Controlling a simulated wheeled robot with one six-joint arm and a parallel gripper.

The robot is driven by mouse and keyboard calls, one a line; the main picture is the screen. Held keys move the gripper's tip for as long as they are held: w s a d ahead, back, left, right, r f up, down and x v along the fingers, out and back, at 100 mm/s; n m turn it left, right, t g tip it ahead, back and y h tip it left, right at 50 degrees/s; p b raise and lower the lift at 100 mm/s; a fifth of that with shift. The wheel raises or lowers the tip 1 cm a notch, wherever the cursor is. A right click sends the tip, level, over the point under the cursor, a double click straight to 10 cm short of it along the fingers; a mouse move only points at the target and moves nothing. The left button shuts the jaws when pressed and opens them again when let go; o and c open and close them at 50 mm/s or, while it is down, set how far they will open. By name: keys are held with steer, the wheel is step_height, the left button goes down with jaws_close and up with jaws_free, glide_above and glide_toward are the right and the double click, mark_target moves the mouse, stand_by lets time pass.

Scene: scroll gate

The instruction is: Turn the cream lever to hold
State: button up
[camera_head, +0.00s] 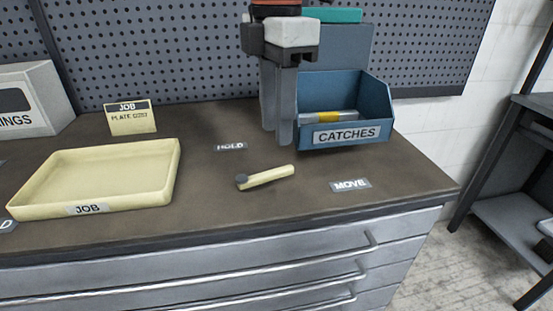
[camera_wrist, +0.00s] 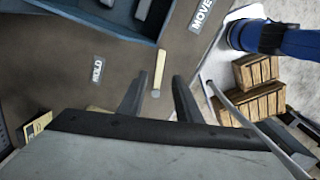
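The cream lever (camera_head: 270,175) lies flat on the brown bench top, with its dark round pivot at its left end. Its free end points right, on the side of the MOVE label (camera_head: 350,184). The HOLD label (camera_head: 230,146) is behind the pivot. In the wrist view the lever (camera_wrist: 161,67) shows beyond and between my fingertips. My gripper (camera_head: 278,138) is open and empty, its fingers pointing down, behind the lever and in front of the blue bin. It does not appear to touch the lever. The wrist view shows the fingers (camera_wrist: 155,97) spread apart.
A blue CATCHES bin (camera_head: 375,100) holding a grey and yellow item stands close right of my gripper. A cream JOB tray (camera_head: 160,185) and a JOB card (camera_head: 130,118) are at left. The bench top around the lever is clear.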

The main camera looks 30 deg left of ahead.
mark_target(277, 170)
step_height(277, 170, down, 8)
steer(key=shift+f, duration=0.1)
stand_by(0.4)
jaws_close()
